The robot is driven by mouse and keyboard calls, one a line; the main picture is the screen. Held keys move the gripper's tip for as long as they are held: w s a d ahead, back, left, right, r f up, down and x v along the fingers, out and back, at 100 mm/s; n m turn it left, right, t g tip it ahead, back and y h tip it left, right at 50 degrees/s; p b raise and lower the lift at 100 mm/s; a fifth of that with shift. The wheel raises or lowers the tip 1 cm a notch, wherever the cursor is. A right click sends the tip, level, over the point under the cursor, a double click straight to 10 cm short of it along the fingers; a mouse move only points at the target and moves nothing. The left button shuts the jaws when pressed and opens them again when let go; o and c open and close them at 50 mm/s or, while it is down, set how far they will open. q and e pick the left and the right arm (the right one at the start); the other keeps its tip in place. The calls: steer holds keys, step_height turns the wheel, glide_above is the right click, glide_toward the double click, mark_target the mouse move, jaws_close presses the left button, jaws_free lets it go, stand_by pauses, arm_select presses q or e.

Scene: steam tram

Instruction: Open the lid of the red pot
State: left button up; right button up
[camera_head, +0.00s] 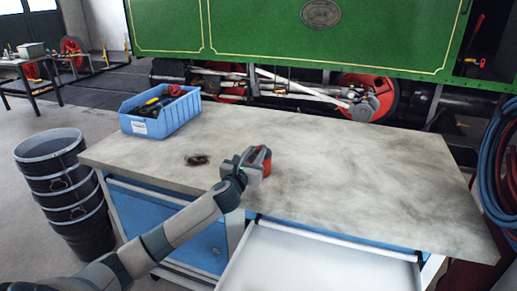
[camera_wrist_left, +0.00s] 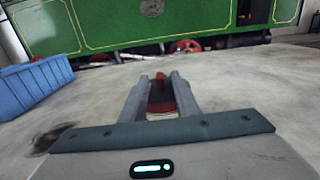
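The red pot (camera_head: 266,164) is small and sits on the worktop near its middle, partly hidden by my left gripper (camera_head: 250,163). In the left wrist view the red pot (camera_wrist_left: 160,102) shows between the two grey fingers, with a narrow red knob-like part standing up at its top. My left gripper (camera_wrist_left: 160,82) has its fingers apart, one on each side of the red part, with gaps beside the narrow top. Whether a finger touches the pot lower down cannot be told. The lid's seam is not clear. My right gripper is not in view.
A blue bin (camera_head: 160,112) with dark tools stands at the worktop's back left. A dark stain or small item (camera_head: 197,159) lies left of the pot. The worktop (camera_head: 370,170) is clear to the right. A white drawer (camera_head: 320,262) stands open in front. Stacked black buckets (camera_head: 68,190) stand left.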

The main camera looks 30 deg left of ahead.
mark_target(257, 151)
arm_select(q)
steer(key=shift+x, duration=1.65)
jaws_close()
